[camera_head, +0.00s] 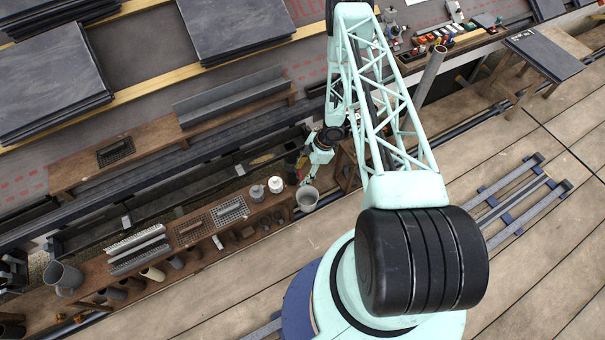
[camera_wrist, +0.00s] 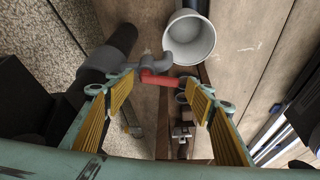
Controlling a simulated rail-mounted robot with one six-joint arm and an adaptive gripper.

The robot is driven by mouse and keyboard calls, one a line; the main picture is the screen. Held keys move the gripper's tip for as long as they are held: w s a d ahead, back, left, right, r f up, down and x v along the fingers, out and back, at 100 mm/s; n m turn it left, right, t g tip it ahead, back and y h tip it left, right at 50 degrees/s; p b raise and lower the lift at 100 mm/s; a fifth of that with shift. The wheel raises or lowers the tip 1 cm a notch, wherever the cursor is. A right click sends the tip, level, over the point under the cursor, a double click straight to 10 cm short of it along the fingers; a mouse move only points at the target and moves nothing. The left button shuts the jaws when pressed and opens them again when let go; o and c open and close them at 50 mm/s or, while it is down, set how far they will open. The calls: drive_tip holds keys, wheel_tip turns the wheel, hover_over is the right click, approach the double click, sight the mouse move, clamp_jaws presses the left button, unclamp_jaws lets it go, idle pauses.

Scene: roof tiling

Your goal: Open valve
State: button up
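The valve (camera_wrist: 152,62) is a grey tap body on the end of a dark pipe (camera_wrist: 112,55), in the middle of the wrist view. Its short red handle (camera_wrist: 160,79) points to the right and lies between my fingertips in the picture. My gripper (camera_wrist: 163,90) is open, with ribbed yellow pads on both sides of the handle. Gaps show between the pads and the handle, and I see no clear contact. In the head view my gripper (camera_head: 306,177) is small and hangs beside the bucket; the valve cannot be made out there.
A pale grey bucket (camera_wrist: 190,38) is just beyond the valve; it also shows in the head view (camera_head: 307,198). A wooden shelf (camera_head: 190,262) with trays and pots stands to the left. A bench (camera_head: 80,172) and slate stacks (camera_head: 50,80) lie further back. Plank flooring (camera_head: 240,290) is clear in front.

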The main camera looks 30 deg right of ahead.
drive_tip(key=shift+a+r+m+p, duration=0.1)
drive_tip(key=shift+m+p, duration=0.5)
drive_tip(key=shift+p, duration=0.3)
drive_tip(key=shift+a+m+t+h+p, duration=0.2)
drive_tip(key=shift+m+t+p, duration=0.15)
drive_tip(key=shift+m+p, duration=0.65)
drive_tip(key=shift+a+m+t+h+p, duration=0.2)
drive_tip(key=shift+m+t+p, duration=0.25)
drive_tip(key=shift+p, duration=0.9)
drive_tip(key=shift+w+a+m+p, duration=0.1)
drive_tip(key=shift+a+m+p, duration=0.05)
drive_tip(key=shift+m+p, duration=0.85)
drive_tip(key=shift+w+a+m+t+h+p, duration=0.15)
drive_tip(key=shift+m+t+h+p, duration=0.15)
drive_tip(key=shift+m+p, duration=0.55)
drive_tip(key=shift+w+a+m+t+h+p, duration=0.1)
drive_tip(key=shift+a+m+t+h+p, duration=0.1)
drive_tip(key=shift+m+h+p, duration=0.55)
drive_tip(key=w+d+p+v, duration=0.1)
drive_tip(key=v, duration=1.3)
drive_tip(key=w+d+r+b, duration=0.1)
drive_tip(key=w+r, duration=0.3)
drive_tip(key=r, duration=0.4)
drive_tip(key=w+d+r+b, duration=0.1)
drive_tip(key=w+d+r, duration=0.2)
drive_tip(key=r, duration=0.6)
drive_tip(key=shift+w+d+h, duration=0.25)
drive_tip(key=shift+w+h, duration=0.1)
drive_tip(key=shift+w, duration=0.9)
